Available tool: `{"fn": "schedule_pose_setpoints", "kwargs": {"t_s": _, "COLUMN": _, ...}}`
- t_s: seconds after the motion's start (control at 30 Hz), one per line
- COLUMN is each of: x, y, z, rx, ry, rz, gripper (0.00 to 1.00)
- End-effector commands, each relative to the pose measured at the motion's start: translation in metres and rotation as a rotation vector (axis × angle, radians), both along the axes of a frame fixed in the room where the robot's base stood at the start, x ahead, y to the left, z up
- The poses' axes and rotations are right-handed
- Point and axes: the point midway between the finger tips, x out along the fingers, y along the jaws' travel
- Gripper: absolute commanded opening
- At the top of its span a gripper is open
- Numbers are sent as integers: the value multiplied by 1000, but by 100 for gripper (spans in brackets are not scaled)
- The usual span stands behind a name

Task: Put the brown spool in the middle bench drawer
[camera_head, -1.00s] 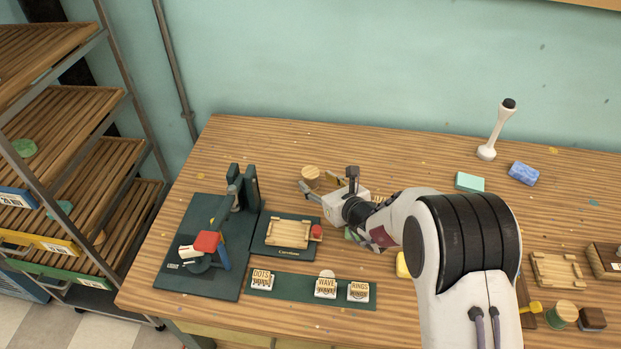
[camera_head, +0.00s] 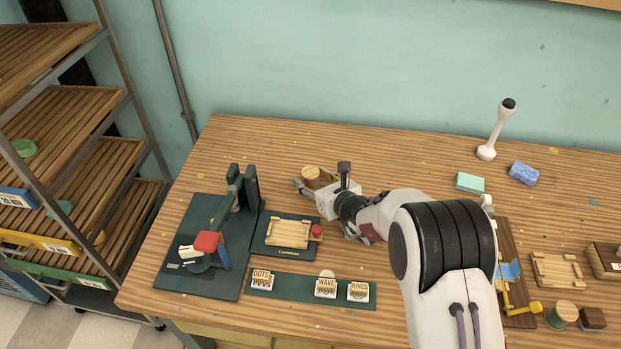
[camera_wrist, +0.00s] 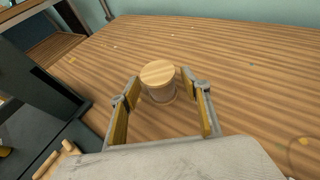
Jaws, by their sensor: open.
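A spool with a pale wooden top (camera_head: 311,173) stands upright on the bench, behind the small dark board. In the wrist view the spool (camera_wrist: 158,76) shows a dull grey-brown body under its round top. My gripper (camera_head: 313,184) is open and low over the bench, with its fingers pointing at the spool. In the wrist view my gripper (camera_wrist: 165,94) has one finger on each side of the spool, whose near part lies between the tips. Gaps show on both sides. The middle drawer cannot be made out; only a strip of pale front shows below the bench edge.
A dark green press (camera_head: 208,245) stands left of my gripper. A board with a wooden tray (camera_head: 288,232) and stamp blocks (camera_head: 325,287) lie nearer. A green spool (camera_head: 562,314) and a brown block (camera_head: 592,319) stand at the right. The bench behind the spool is clear.

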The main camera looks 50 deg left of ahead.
Motion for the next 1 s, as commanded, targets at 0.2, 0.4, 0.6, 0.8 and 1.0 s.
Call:
{"fn": "schedule_pose_setpoints", "kwargs": {"t_s": 0.2, "x": 0, "y": 0, "z": 0, "rx": 0, "ry": 0, "rz": 0, "gripper": 6}}
{"fn": "schedule_pose_setpoints", "kwargs": {"t_s": 0.4, "x": 0, "y": 0, "z": 0, "rx": 1, "ry": 0, "rz": 0, "gripper": 2}}
{"fn": "schedule_pose_setpoints", "kwargs": {"t_s": 0.6, "x": 0, "y": 0, "z": 3, "rx": 1, "ry": 0, "rz": 0, "gripper": 2}}
{"fn": "schedule_pose_setpoints", "kwargs": {"t_s": 0.8, "x": 0, "y": 0, "z": 14, "rx": 1, "ry": -1, "rz": 0, "gripper": 2}}
{"fn": "schedule_pose_setpoints", "kwargs": {"t_s": 1.0, "x": 0, "y": 0, "z": 37, "rx": 3, "ry": -1, "rz": 0, "gripper": 2}}
